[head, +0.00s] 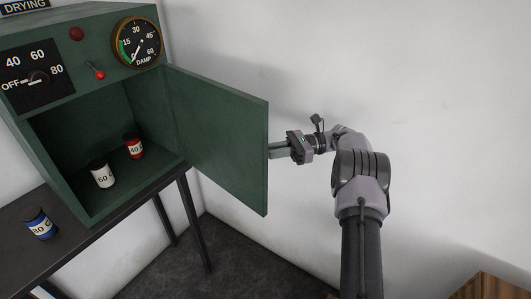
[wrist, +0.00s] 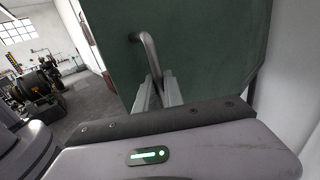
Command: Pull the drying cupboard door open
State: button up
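The drying cupboard (head: 118,17) is a green box on a dark table at the left of the head view. Its green door (head: 222,138) stands wide open, swung out to the right, and the inside shows. My gripper (head: 274,150) is at the door's outer side, with its tips partly hidden behind the door's free edge. In the wrist view the door's outer face (wrist: 205,50) fills the middle. A bent grey metal handle (wrist: 149,50) sticks out from it. My gripper's fingers (wrist: 160,88) are on either side of the handle's lower part and look closed on it.
A white jar (head: 102,174) and a red jar (head: 134,147) stand inside the cupboard. A blue jar (head: 39,223) stands on the table (head: 75,262) in front. A wooden piece (head: 490,289) is at the lower right. A white wall is behind my arm.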

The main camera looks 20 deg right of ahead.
jog(key=o, duration=0.4)
jog(key=shift+o, duration=0.2)
jog(key=shift+r, duration=0.45)
jog(key=s+a+r+p, duration=0.1)
jog(key=s+r+p, duration=0.1)
jog(key=s, duration=0.6)
jog(key=s+a+r+p, duration=0.2)
jog(key=s+p, duration=0.1)
jog(key=s, duration=0.4)
jog(key=shift+s, duration=0.4)
jog(key=shift+c, duration=0.2)
